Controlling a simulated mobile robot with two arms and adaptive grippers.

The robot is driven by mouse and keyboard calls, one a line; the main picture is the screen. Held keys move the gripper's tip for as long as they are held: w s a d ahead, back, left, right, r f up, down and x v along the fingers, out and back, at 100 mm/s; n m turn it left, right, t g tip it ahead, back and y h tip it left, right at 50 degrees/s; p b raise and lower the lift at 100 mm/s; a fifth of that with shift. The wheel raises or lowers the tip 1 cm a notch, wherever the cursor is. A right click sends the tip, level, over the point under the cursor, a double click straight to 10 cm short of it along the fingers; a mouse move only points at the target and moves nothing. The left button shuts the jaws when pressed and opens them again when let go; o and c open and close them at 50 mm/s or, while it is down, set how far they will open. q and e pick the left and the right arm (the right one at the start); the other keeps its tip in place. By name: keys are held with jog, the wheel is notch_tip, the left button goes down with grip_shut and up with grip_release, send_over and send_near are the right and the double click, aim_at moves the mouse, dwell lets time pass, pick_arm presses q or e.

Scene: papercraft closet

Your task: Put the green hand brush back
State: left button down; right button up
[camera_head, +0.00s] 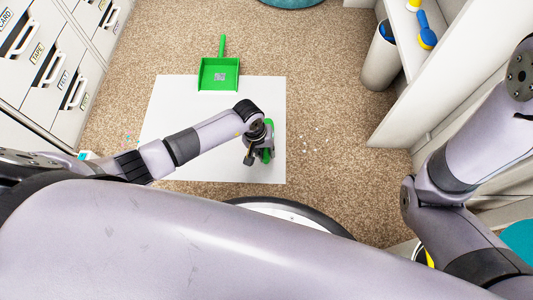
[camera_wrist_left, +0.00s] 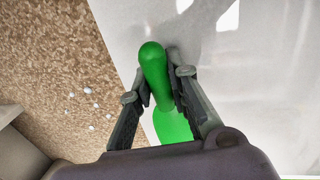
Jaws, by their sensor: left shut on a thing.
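The green hand brush (camera_wrist_left: 154,62) is between the fingers of my left gripper (camera_wrist_left: 160,80) in the left wrist view. The gripper is shut on its handle; the rounded handle end sticks out past the fingertips. In the head view my left gripper (camera_head: 259,152) is over the right part of the white sheet (camera_head: 200,160), and a little of the green brush (camera_head: 267,154) shows beside it. The brush's bristles are hidden. I cannot tell whether the brush touches the sheet. My right gripper is out of view; only my right arm shows.
A green dustpan (camera_head: 219,74) lies at the sheet's back edge. White scraps (camera_head: 312,140) lie on the carpet right of the sheet. Drawers (camera_head: 50,60) line the left. On the right are a white shelf (camera_head: 405,35) with a blue and yellow brush (camera_head: 426,32) and a grey bin (camera_head: 381,62).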

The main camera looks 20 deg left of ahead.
pick_arm(q)
jog(key=shift+f, duration=0.15)
jog(key=c, duration=1.5)
grip_release()
